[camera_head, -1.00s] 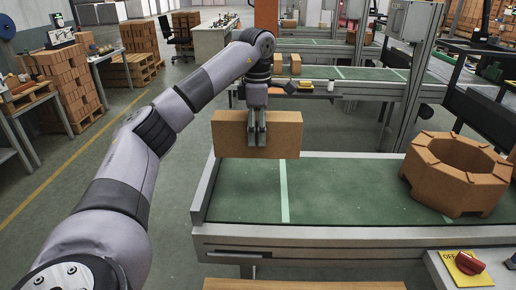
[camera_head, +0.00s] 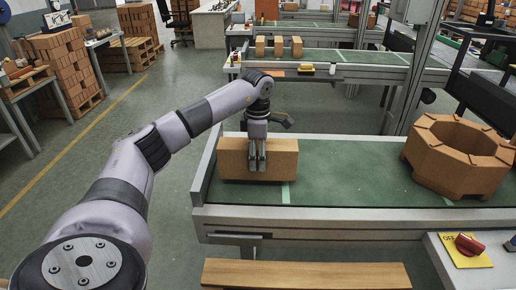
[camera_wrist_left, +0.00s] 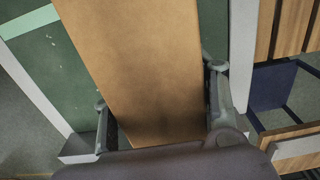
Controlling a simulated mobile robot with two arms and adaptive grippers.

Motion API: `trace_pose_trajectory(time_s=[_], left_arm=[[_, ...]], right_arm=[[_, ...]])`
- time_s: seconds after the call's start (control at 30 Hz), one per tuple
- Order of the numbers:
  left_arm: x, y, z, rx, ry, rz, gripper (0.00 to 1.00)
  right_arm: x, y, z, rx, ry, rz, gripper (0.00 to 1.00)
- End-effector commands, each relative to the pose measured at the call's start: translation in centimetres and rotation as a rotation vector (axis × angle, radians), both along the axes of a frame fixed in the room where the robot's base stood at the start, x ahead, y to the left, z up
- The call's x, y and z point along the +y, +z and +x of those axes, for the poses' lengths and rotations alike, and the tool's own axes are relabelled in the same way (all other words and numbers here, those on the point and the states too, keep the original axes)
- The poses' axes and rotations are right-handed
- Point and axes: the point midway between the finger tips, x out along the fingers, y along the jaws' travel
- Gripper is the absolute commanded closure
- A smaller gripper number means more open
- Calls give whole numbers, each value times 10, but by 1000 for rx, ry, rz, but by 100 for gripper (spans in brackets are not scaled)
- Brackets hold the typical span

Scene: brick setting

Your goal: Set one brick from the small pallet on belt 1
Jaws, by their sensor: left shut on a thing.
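A tan brick (camera_head: 232,160) is in my left gripper (camera_head: 257,168), whose fingers are shut over its near and far faces. It is upright at the left end of the nearest green belt (camera_head: 330,175), its long side across the picture. Its lower edge appears at the belt surface; I cannot tell whether it rests there. In the left wrist view the brick (camera_wrist_left: 145,65) fills the middle, between the two fingers (camera_wrist_left: 158,125). No label marks this as belt 1. Wooden slats (camera_head: 305,275) at the bottom edge may be the small pallet. My right gripper is out of view.
An octagonal ring of bricks (camera_head: 458,155) stands on the belt's right part. A red knob on a yellow plate (camera_head: 467,247) is at the lower right. Another belt with several bricks (camera_head: 278,47) lies behind. The belt's middle is clear.

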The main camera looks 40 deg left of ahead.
Motion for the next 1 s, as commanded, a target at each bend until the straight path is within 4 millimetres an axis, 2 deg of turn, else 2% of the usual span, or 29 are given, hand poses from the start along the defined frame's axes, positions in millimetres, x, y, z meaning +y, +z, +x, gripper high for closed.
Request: trace_pose_trajectory(time_s=[0.2,0.53,0.57,0.87,1.0], left_arm=[[0,-21,1,-5,1,-1,100],[0,-24,1,-5,0,-1,100],[0,-27,0,1,0,-1,46],[0,-26,0,1,0,-1,27],[0,-26,0,1,0,-1,27]], right_arm=[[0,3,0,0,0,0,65],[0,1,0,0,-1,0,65],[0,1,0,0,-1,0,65],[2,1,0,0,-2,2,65],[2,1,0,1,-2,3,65]])
